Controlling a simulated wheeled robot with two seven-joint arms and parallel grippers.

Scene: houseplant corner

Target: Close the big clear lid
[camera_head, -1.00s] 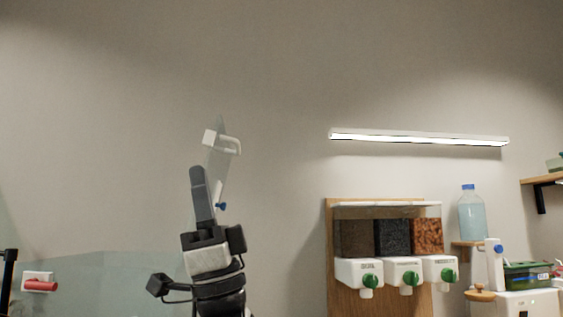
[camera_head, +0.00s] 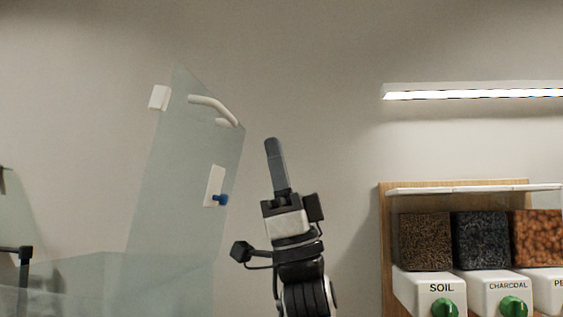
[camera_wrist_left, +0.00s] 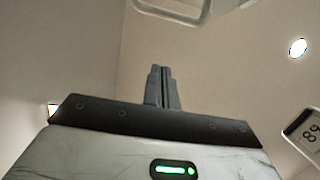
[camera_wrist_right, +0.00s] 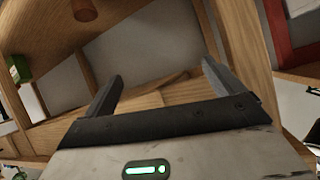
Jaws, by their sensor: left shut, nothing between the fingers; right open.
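The big clear lid (camera_head: 180,190) stands raised and tilted at the left of the head view. A white handle (camera_head: 214,107) is near its top edge, and a white plate with a blue knob (camera_head: 220,200) is lower on its right side. My left gripper (camera_head: 274,150) points up just right of the lid, apart from it in the picture, shut and empty. Its closed fingers (camera_wrist_left: 163,85) show in the left wrist view, with a pale handle (camera_wrist_left: 172,12) beyond them at the top. My right gripper (camera_wrist_right: 160,85) is open and empty in its wrist view; it is outside the head view.
A dispenser rack (camera_head: 386,240) with soil, charcoal and another filling stands at the right, below a lit wall lamp (camera_head: 470,92). The wall between lid and rack is bare. Wooden framing (camera_wrist_right: 236,40) surrounds the right gripper's view.

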